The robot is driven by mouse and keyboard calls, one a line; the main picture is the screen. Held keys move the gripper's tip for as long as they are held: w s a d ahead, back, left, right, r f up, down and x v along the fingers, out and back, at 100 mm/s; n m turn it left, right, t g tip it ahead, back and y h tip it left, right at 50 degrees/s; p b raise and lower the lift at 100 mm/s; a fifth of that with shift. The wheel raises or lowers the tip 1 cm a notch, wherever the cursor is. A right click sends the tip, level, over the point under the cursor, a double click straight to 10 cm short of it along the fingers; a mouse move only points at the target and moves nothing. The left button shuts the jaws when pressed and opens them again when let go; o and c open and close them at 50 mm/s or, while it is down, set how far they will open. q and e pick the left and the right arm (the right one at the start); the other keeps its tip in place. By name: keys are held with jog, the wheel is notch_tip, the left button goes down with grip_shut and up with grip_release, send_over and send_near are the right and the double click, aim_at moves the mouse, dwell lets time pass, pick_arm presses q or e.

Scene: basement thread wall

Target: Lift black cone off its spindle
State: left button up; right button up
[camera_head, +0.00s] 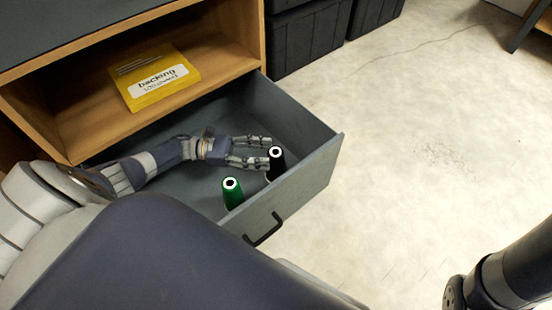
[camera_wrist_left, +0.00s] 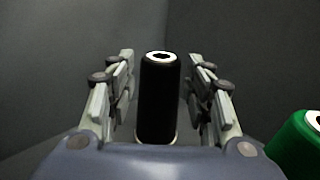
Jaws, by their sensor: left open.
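The black cone (camera_head: 276,160) stands upright in the open grey drawer, near its front panel; it also shows in the left wrist view (camera_wrist_left: 158,100), with a pale ring around the hole at its top. My left gripper (camera_head: 256,152) is inside the drawer with its fingers around the cone. In the left wrist view the open fingers (camera_wrist_left: 160,90) stand on both sides of the cone, with a gap on each side. The spindle is hidden inside or under the cone. My right gripper is out of view.
A green cone (camera_head: 232,194) stands in the drawer (camera_head: 304,172) left of the black one, and shows close by in the left wrist view (camera_wrist_left: 304,148). A yellow box (camera_head: 153,78) marked "backing" sits on the shelf above. Dark bins (camera_head: 308,40) stand behind; the floor is clear.

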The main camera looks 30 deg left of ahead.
pick_arm(q)
jog(key=b+x, duration=0.2)
jog(key=x, duration=0.6)
jog(key=shift+d, duration=0.25)
jog(key=shift+f, duration=0.1)
grip_shut()
